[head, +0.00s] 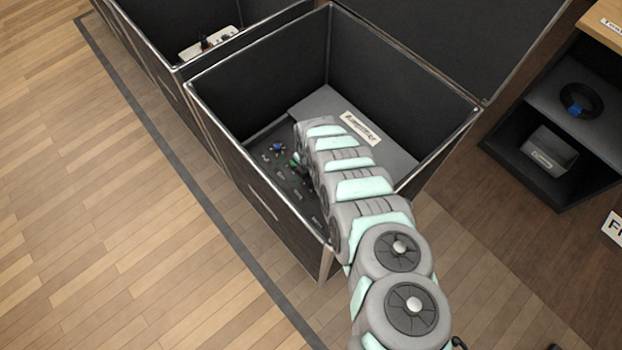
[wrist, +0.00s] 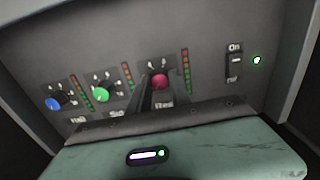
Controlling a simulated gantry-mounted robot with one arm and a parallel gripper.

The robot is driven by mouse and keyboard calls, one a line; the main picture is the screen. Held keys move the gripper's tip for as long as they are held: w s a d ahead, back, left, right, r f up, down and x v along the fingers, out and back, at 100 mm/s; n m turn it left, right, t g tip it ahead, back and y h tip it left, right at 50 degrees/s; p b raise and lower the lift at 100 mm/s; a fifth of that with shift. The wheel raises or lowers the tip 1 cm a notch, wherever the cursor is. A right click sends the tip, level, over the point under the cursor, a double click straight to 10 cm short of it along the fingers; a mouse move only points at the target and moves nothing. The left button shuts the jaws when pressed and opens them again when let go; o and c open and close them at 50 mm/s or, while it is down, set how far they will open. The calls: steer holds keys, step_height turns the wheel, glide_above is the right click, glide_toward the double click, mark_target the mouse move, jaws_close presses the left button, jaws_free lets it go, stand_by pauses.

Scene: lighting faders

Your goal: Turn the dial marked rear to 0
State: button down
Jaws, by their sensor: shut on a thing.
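The dial panel (wrist: 210,60) fills the wrist view. A red dial (wrist: 160,82) sits above a label that reads "Rea", with its end covered. The dark fingers of my gripper (wrist: 150,80) reach up to this dial and are shut on it. A green dial (wrist: 102,94) and a blue dial (wrist: 54,104) stand to the left, clear of the fingers. In the head view the blue dial (head: 278,147) and green dial (head: 294,161) show, and my arm hides the red one.
An on/off switch (wrist: 234,62) with a lit green lamp (wrist: 257,60) is right of the dials. In the head view the panel lies inside a deep black case (head: 400,62) with high walls. An amplifier label (head: 360,127) lies beside my arm.

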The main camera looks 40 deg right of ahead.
steer(key=shift+f, duration=0.1)
steer(key=c, duration=1.2)
jaws_free()
step_height(320, 180, up, 11)
steer(key=p, duration=0.5)
